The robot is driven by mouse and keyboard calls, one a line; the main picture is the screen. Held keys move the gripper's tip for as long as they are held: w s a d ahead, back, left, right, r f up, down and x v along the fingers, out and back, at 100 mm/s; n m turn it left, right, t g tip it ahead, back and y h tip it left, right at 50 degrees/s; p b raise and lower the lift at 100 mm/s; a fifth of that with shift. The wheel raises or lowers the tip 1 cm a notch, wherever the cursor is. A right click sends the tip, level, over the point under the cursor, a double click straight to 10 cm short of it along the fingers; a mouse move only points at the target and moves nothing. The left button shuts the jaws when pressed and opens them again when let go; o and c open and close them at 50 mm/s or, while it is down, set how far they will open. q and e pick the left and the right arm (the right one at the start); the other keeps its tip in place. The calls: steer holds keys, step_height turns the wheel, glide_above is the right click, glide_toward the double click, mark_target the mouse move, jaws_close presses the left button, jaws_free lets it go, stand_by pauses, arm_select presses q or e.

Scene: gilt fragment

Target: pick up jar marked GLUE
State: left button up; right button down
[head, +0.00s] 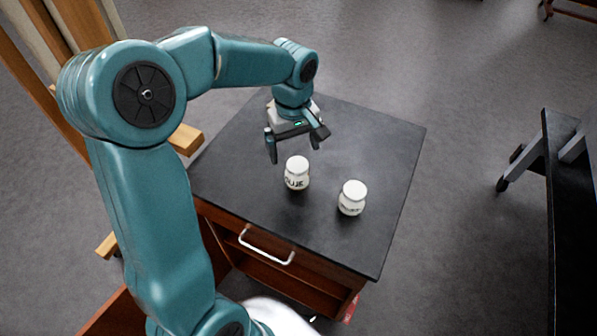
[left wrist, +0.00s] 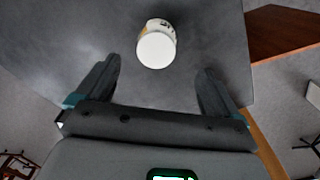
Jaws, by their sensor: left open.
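The jar marked GLUE (head: 297,173) is a white jar with a white lid and dark letters. It stands upright on the dark tabletop, left of a second white jar. My left gripper (head: 294,150) is open and empty, just behind the GLUE jar and apart from it. In the left wrist view one white-lidded jar (left wrist: 156,48) shows ahead of the open fingers (left wrist: 158,90), near the midline between them. Its label is mostly turned away there. My right gripper is not in view.
The second white jar (head: 352,197) stands upright close by on the right; its label is too small to read. The dark-topped cabinet (head: 390,150) has a drawer with a pale handle (head: 265,250). The tabletop's right side is clear. A wooden frame (head: 30,75) stands at left.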

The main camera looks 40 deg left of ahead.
mark_target(295, 164)
arm_select(q)
steer(key=f, duration=0.4)
steer(key=shift+w+d+f, duration=0.15)
steer(key=shift+d, duration=0.05)
steer(key=shift+a+f, duration=0.1)
steer(key=shift+f, duration=0.5)
step_height(295, 164, down, 4)
steer(key=shift+w+f+p, duration=0.15)
steer(key=shift+f+p, duration=0.05)
steer(key=shift+p, duration=0.3)
steer(key=c, duration=1.2)
